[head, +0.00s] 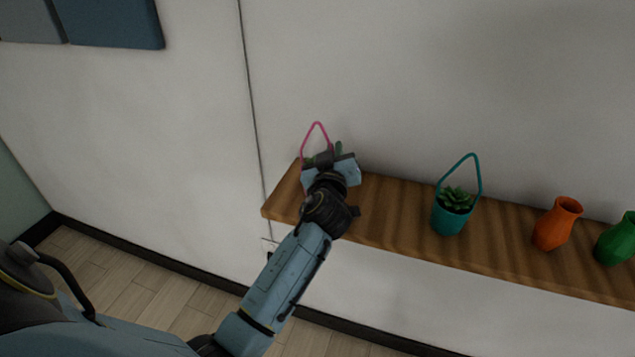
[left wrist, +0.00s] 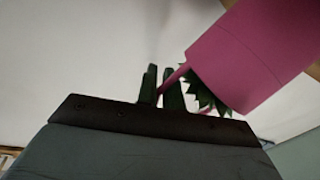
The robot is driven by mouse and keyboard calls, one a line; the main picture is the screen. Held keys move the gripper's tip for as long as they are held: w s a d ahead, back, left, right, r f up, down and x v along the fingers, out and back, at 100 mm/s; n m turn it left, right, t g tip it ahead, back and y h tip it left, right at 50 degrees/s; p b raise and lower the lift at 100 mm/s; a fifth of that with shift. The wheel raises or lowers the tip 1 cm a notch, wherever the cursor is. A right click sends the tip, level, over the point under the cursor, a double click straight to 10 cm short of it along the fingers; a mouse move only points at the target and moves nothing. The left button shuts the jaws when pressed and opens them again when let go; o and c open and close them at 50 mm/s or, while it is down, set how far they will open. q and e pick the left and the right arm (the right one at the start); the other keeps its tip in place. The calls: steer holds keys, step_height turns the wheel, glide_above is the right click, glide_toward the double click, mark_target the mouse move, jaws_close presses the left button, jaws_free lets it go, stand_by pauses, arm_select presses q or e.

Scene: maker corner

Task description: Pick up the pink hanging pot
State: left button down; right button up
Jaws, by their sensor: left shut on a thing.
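The pink hanging pot (head: 317,123) is at the left end of the wooden shelf. In the head view its thin looped handle shows above my left gripper (head: 331,154), which hides most of the pot's body. In the left wrist view the pink pot (left wrist: 252,52) fills the upper right, with spiky green leaves at its rim. There my left gripper (left wrist: 163,88) is shut on the pot's thin pink handle, which runs between the dark fingers. I cannot tell whether the pot touches the shelf. My right gripper is not in view.
The wooden shelf (head: 395,210) runs along the white wall. To the right on it stand a teal hanging pot (head: 451,219) with a plant, an orange vase (head: 557,224) and a green vase (head: 618,240). The shelf between my gripper and the teal pot is clear.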

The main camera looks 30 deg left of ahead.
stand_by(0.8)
arm_select(q)
step_height(320, 180, up, 10)
steer(key=p, duration=0.1)
stand_by(0.3)
steer(key=shift+s, duration=0.1)
stand_by(0.7)
